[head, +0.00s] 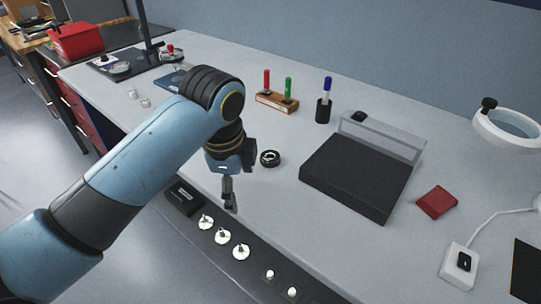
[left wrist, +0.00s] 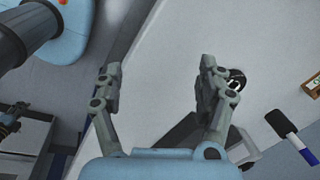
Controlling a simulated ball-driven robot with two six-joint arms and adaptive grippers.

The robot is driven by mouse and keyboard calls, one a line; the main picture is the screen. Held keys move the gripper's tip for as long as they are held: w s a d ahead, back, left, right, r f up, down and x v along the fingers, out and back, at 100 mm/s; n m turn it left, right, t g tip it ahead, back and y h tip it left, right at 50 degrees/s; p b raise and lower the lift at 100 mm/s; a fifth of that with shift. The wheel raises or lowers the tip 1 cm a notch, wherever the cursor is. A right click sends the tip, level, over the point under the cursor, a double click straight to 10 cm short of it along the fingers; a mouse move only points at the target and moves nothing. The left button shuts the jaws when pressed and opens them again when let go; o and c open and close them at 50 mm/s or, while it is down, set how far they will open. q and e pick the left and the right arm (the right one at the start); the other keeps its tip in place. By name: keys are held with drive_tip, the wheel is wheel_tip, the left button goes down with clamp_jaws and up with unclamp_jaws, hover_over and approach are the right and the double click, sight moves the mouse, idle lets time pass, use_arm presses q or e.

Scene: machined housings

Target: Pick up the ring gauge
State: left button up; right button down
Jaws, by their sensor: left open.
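The ring gauge (head: 270,158) looks like a small dark ring with a light centre, lying on the grey bench just right of my left gripper in the head view. My left gripper (head: 230,204) points down near the bench's front edge, apart from the ring. In the left wrist view my left gripper (left wrist: 160,78) has its two fingers spread wide with nothing between them. The ring gauge (left wrist: 238,77) shows there just outside the right finger, which partly hides it. My right gripper is in neither view.
A black flat case (head: 357,175) with a clear upright lid lies to the right. Behind the ring stand a wooden marker block (head: 276,103) and a black holder (head: 323,111) with a blue marker. A dark red booklet (head: 437,202) lies farther right. Several knobs line the front edge.

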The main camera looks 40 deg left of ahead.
use_arm(q)
drive_tip(key=w+r+m, duration=0.1)
drive_tip(key=w+m, duration=0.1)
drive_tip(key=w+r+m, duration=0.1)
drive_tip(key=w+m, duration=0.1)
drive_tip(key=w, duration=0.1)
drive_tip(key=w+r+m, duration=0.1)
drive_tip(key=w+m, duration=0.1)
drive_tip(key=w, duration=0.1)
drive_tip(key=shift+w+a+r+m+g, duration=0.15)
drive_tip(key=shift+a+r+m+g, duration=0.15)
drive_tip(key=shift+a+m+g, duration=0.1)
drive_tip(key=w+r+m+g, duration=0.1)
drive_tip(key=w+r+m, duration=0.3)
drive_tip(key=w+m, duration=0.2)
hover_over(271, 154)
drive_tip(key=shift+h, duration=0.4)
drive_tip(key=f, duration=0.5)
drive_tip(key=shift+s+d, duration=0.2)
drive_tip(key=shift+d, duration=0.1)
drive_tip(key=f, duration=0.4)
drive_tip(key=shift+s+f+p, duration=0.2)
drive_tip(key=shift+s+p, duration=0.15)
drive_tip(key=shift+s, duration=0.05)
drive_tip(key=shift+d+f, duration=0.1)
drive_tip(key=shift+f, duration=0.3)
drive_tip(key=c, duration=1.4)
